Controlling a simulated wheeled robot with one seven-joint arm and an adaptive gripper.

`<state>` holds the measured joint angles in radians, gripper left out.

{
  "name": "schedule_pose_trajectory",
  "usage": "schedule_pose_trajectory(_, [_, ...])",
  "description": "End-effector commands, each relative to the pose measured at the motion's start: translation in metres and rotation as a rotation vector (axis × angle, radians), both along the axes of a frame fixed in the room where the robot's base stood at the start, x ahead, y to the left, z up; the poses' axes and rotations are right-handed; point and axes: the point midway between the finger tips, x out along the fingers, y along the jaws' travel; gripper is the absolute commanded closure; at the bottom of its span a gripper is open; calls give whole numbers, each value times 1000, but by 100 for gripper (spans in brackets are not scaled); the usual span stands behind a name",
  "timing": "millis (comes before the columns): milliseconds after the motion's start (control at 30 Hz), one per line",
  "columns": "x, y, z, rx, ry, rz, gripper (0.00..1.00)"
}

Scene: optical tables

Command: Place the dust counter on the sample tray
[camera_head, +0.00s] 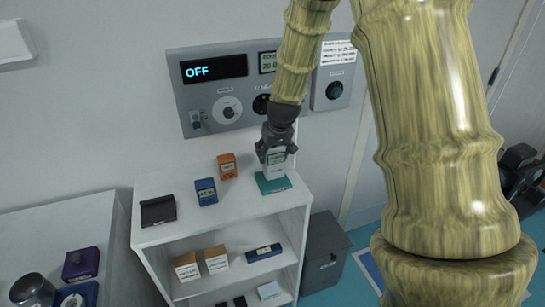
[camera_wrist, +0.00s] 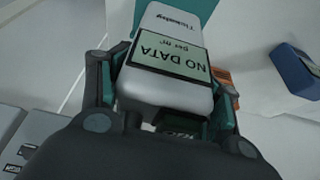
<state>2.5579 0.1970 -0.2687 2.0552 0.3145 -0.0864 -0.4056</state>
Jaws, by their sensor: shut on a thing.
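The dust counter (camera_head: 275,167) is a light grey box with a greenish display; in the wrist view its display (camera_wrist: 172,55) reads "NO DATA". My gripper (camera_head: 276,153) is shut on it, with one finger on each side. A flat teal piece (camera_head: 273,186), which looks like the sample tray, lies on the shelf unit's top near its right edge. The counter is upright directly over this teal piece. I cannot tell whether its base touches it. Teal also shows behind the counter in the wrist view (camera_wrist: 206,8).
The white shelf unit's top (camera_head: 180,232) also holds an orange box (camera_head: 227,166), a blue box (camera_head: 206,191) and a black device (camera_head: 158,210), all left of the tray. A wall panel (camera_head: 222,85) reading "OFF" is behind. A grey cabinet (camera_head: 325,255) stands right.

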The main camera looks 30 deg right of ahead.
Motion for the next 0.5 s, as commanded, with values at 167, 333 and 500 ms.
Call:
schedule_pose_trajectory(167, [0,0,-16,2,1,-1,78])
schedule_pose_trajectory(333, [0,0,-25,0,-1,-1,78])
schedule_pose_trajectory(500, [0,0,-25,0,-1,0,78])
